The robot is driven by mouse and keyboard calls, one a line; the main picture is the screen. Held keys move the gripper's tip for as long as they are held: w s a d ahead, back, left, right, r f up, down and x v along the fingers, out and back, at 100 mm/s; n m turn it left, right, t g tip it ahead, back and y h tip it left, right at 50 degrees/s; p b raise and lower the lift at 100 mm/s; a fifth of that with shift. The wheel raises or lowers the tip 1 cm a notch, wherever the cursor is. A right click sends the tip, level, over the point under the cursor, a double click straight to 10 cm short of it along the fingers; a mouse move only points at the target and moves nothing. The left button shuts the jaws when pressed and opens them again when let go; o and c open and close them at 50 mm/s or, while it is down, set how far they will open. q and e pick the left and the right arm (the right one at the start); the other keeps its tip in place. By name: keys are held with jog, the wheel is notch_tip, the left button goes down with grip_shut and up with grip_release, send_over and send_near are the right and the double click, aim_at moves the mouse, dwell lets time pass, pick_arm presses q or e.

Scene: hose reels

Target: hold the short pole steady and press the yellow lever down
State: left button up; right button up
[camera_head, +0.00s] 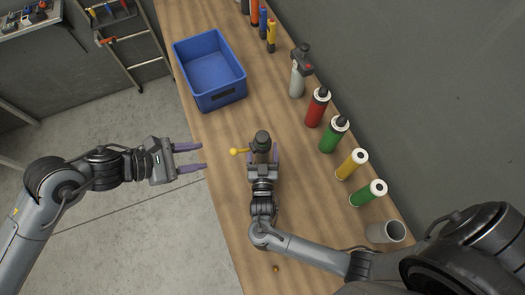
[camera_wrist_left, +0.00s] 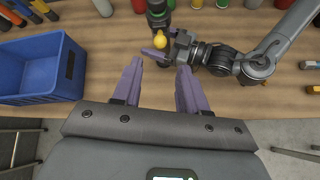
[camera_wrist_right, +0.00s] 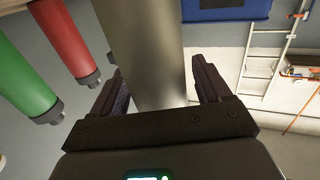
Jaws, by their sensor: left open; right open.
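The short pole (camera_wrist_right: 155,50) is a grey metal tube that fills much of the right wrist view. In the head view its dark top (camera_head: 262,138) stands on the bench, with the yellow lever (camera_head: 237,151) sticking out to the left. My right gripper (camera_head: 263,155) is open, with its fingers on either side of the pole. My left gripper (camera_head: 188,158) is open and empty, left of the lever and apart from it. In the left wrist view the yellow lever (camera_wrist_left: 159,41) lies beyond the left fingertips. The pole's lower part is hidden in the head view.
A blue bin (camera_head: 211,70) stands on the wooden bench (camera_head: 215,135) behind the grippers. Red (camera_head: 317,108), green (camera_head: 334,134) and other bottles and cylinders line the right side. A stepladder (camera_head: 130,45) stands on the floor at the left.

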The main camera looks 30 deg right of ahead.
jog(key=shift+w+d, duration=0.1)
jog(key=shift+w, duration=0.05)
jog(key=c, duration=1.3)
pick_arm(q)
grip_shut()
dwell(0.7)
